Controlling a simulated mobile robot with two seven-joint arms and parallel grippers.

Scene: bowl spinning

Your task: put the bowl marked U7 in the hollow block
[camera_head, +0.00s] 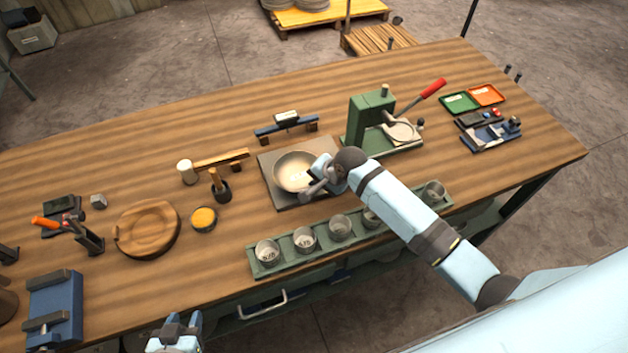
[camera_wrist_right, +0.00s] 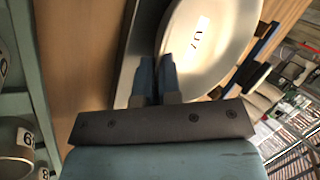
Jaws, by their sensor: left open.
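The pale metal bowl (camera_head: 291,171) is over a square grey plate (camera_head: 287,200) near the middle of the bench; its label U7 reads in the right wrist view (camera_wrist_right: 200,32). I cannot tell whether it touches the plate. My right gripper (camera_head: 320,180) is at the bowl's right side. In the right wrist view its two fingers (camera_wrist_right: 157,78) are close together with the bowl's rim between them. The round wooden hollow block (camera_head: 147,228) lies to the left with its shallow hollow empty. My left gripper (camera_head: 178,330) is open and empty at the front edge of the bench.
A green rack (camera_head: 260,273) of small numbered cups runs along the front, partly under my right arm. A green press (camera_head: 371,120) stands behind right.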

